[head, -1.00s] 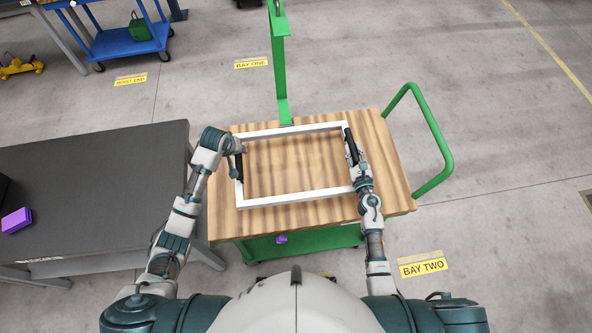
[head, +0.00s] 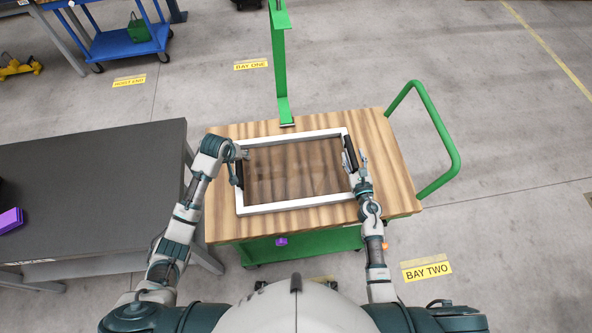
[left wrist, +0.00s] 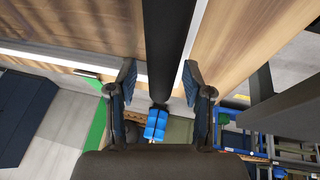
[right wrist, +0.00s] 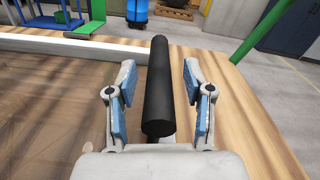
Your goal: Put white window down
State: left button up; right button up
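The white window (head: 295,204) is a rectangular white frame with a dark see-through pane and a black bar handle at each side. It lies flat on the wooden top of the green cart (head: 395,190). My left gripper (head: 241,155) is at the left handle (head: 239,174). In the left wrist view its open fingers (left wrist: 159,70) stand on both sides of the black bar with gaps. My right gripper (head: 356,161) is at the right handle (head: 350,150). In the right wrist view its fingers (right wrist: 158,68) are spread, with the bar between them and gaps on both sides.
A dark grey table (head: 90,185) stands close to the cart's left, with a purple object (head: 10,220) on it. A green post (head: 280,75) rises at the cart's far edge and a green push handle (head: 445,140) at its right.

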pick_arm(q)
jog(key=shift+a+f, duration=0.1)
jog(key=shift+a, duration=0.15)
pick_arm(e)
jog(key=shift+a, duration=0.25)
pick_arm(q)
jog(key=shift+s+a+r, duration=0.1)
jog(key=shift+a+r, duration=0.15)
jog(key=shift+r, duration=0.2)
pick_arm(e)
jog(key=shift+w+a, duration=0.1)
jog(key=shift+a, duration=0.05)
jog(key=shift+d, duration=0.3)
jog(key=shift+s, duration=0.25)
jog(key=s, duration=0.3)
jog(key=s+d, duration=0.1)
jog(key=s, duration=0.3)
jog(key=s+d, duration=0.1)
jog(key=s, duration=0.3)
jog(key=shift+s, duration=0.2)
pick_arm(q)
jog(key=d+v, duration=0.1)
jog(key=v, duration=0.9)
jog(key=shift+s+a+r, duration=0.2)
jog(key=shift+a+r, duration=0.1)
jog(key=shift+r, duration=0.1)
pick_arm(e)
jog(key=shift+a, duration=0.1)
